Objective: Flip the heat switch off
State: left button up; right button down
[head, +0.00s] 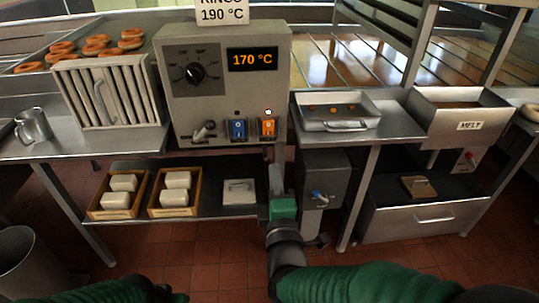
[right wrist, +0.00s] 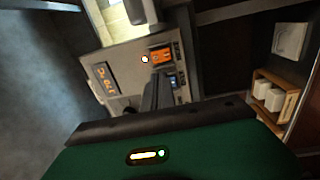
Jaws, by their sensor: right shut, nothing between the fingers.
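The grey control box (head: 222,85) shows 170 °C on its orange display (head: 252,60). On its lower front are a lit orange switch (head: 268,128) with a glowing lamp above it, and a blue switch (head: 238,130) with a dark lamp. I cannot read which one is labelled heat. In the right wrist view the orange switch (right wrist: 161,55) and blue switch (right wrist: 174,81) lie just beyond my fingers. My right gripper (head: 277,168) is shut and empty, below and slightly right of the orange switch, apart from it in the head view. My left gripper is outside the view; only part of my left arm shows.
A dial (head: 195,73) and a small lever (head: 204,130) are on the same box. A lower shelf (head: 210,204) holds wooden crates (head: 153,207) with white blocks.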

aim_at(269, 125)
jog(key=shift+s+r, duration=0.1)
jog(key=shift+r, duration=0.15)
jog(key=w, duration=0.4)
jog(key=w+r+b, duration=0.1)
jog(key=w, duration=0.4)
jog(key=w+b, duration=0.1)
jog(key=w, duration=0.4)
jog(key=shift+r, duration=0.25)
jog(key=shift+r, duration=0.1)
